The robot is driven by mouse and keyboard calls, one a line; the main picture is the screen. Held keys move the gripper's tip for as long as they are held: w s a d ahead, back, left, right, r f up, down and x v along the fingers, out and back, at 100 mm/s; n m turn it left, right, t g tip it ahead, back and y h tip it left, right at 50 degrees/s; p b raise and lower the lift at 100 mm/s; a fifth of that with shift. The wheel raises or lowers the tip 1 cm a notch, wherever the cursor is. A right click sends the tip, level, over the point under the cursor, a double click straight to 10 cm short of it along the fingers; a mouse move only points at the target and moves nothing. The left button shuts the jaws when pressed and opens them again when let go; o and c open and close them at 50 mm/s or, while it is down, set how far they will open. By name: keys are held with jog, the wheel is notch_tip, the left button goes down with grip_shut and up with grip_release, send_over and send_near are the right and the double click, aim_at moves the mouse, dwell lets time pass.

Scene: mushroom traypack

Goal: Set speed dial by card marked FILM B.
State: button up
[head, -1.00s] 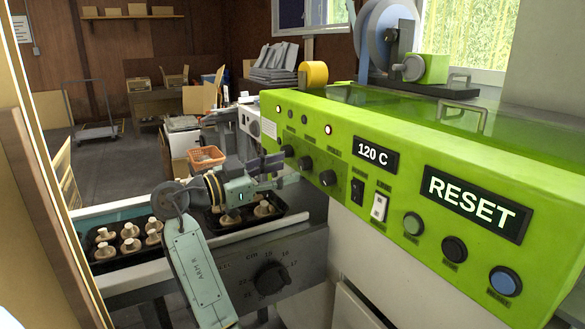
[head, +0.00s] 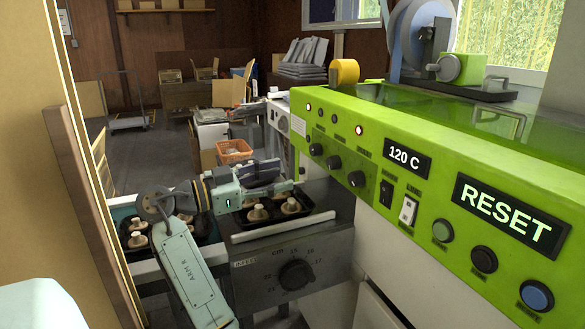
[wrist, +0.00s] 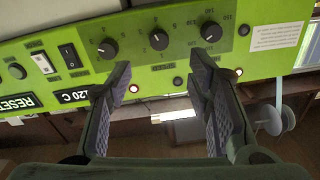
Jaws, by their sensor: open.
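The green control panel (head: 400,205) has a row of three black knobs; the middle knob (head: 333,162) also shows in the wrist view (wrist: 158,38). In the wrist view a SPEED label (wrist: 163,68) sits beside that middle knob, among small numerals. A white card (wrist: 276,36) with small text is on the panel beside the row. Its text is too small to read; I see no legible FILM B. My gripper (wrist: 160,80) is open and empty, with its fingers apart in front of the panel. In the head view my gripper (head: 272,180) is left of the knobs.
Below is a grey panel with a large numbered dial (head: 297,277). Black trays of mushrooms (head: 268,227) lie under my arm. Rocker switches (head: 408,210), round buttons and a RESET sign (head: 503,216) are at the right. A wooden board (head: 88,190) stands close at left.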

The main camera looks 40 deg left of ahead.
aim_at(329, 164)
jog(key=w+d+n+p, duration=0.1)
jog(key=w+p, duration=0.2)
jog(key=p, duration=0.1)
jog(key=w+d+n+h+p, duration=0.1)
jog(key=w+p, duration=0.3)
jog(key=p, duration=0.1)
jog(key=w+d+g+p, duration=0.1)
jog(key=w+d+p, duration=0.1)
jog(key=w+p, duration=0.2)
jog(key=shift+w+r+n+h+p, duration=0.15)
jog(key=shift+r+n+h+p, duration=0.2)
jog(key=shift+p, duration=0.35)
jog(key=shift+c, duration=0.4)
grip_shut()
